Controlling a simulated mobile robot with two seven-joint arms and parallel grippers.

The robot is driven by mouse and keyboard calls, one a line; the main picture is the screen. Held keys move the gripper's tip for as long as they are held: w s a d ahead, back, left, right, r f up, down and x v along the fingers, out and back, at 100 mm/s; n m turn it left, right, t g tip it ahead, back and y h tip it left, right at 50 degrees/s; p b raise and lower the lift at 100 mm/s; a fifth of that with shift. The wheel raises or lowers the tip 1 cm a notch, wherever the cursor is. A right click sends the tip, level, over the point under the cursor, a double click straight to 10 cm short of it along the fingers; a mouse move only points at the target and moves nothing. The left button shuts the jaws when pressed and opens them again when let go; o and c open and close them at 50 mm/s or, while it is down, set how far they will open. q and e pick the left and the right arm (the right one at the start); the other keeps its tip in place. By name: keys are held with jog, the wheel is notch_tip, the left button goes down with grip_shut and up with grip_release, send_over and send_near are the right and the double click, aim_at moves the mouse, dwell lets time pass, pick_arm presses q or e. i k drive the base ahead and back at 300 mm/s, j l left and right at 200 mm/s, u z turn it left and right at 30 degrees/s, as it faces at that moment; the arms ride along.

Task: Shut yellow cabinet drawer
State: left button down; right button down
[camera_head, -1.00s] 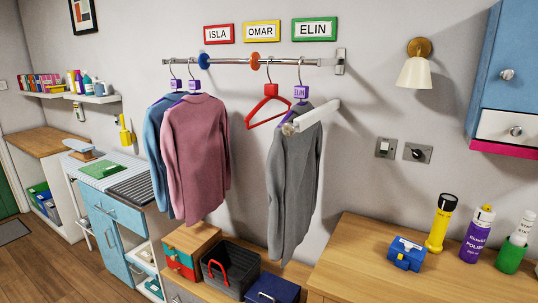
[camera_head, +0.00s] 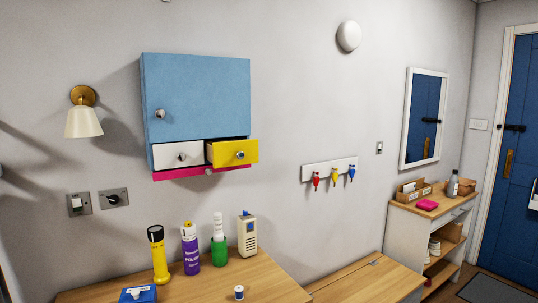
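The yellow drawer (camera_head: 240,153) is the right one of two small drawers under the blue cabinet (camera_head: 197,98) on the wall. It stands pulled out, with its front ahead of the cabinet face and its open top showing. A round metal knob sits on its front. The white drawer (camera_head: 177,156) to its left looks shut. Neither of my grippers shows in the head view.
A wall lamp (camera_head: 84,118) hangs left of the cabinet. A key rack (camera_head: 330,169) is to the right.

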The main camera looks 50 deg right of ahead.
aim_at(226, 153)
jog(key=z, duration=1.35)
